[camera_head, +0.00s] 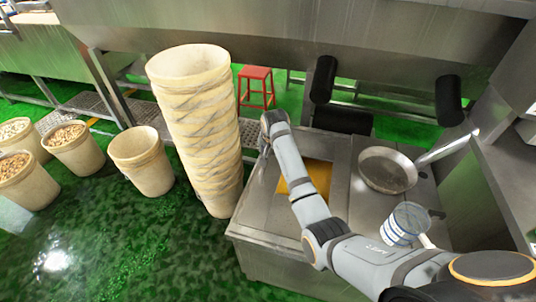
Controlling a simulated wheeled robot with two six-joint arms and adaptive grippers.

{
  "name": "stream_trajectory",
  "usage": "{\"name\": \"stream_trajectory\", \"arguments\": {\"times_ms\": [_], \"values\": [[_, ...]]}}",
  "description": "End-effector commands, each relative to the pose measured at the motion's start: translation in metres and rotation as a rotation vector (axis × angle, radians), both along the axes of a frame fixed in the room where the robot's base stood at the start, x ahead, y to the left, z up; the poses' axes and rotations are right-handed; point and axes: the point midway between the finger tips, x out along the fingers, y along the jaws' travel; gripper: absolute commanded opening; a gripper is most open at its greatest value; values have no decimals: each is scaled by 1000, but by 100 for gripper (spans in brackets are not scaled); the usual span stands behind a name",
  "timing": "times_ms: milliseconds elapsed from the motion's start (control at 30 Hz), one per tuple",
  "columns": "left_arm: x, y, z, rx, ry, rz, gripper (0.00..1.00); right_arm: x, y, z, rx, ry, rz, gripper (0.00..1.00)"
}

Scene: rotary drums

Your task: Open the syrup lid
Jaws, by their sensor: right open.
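The metal counter (250,234) has an amber rectangle (318,175) in its top, which looks like the syrup. It shows on both sides of my right forearm, which hides part of it. A flat metal panel (262,195) lies to its left; I cannot tell whether this is the syrup lid. My right arm reaches in from the lower right across the counter. My right gripper (264,146) is open at the counter's far left corner, beside the stacked baskets. It is small and partly hidden by its wrist. My left gripper is out of view.
A tall stack of baskets (195,120) stands against the counter's left side. A pan (387,170) and a blue-and-white striped container (405,223) sit on the right. A red stool (256,76) stands behind. Several baskets stand on the green floor (110,240) at left.

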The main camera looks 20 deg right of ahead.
Motion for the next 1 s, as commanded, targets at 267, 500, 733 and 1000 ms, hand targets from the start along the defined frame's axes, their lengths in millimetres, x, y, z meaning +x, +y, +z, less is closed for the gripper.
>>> {"name": "stream_trajectory", "arguments": {"times_ms": [267, 500, 733, 1000], "values": [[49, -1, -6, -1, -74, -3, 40, 21, -4, -47, -2, 0, -1, 43], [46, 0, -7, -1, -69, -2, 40, 26, -5, -56, -1, -3, 0, 43], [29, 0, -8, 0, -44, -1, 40, 26, -5, -56, -1, -2, 0, 33], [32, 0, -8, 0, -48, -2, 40, 26, -5, -56, -1, -2, 0, 0]]}}
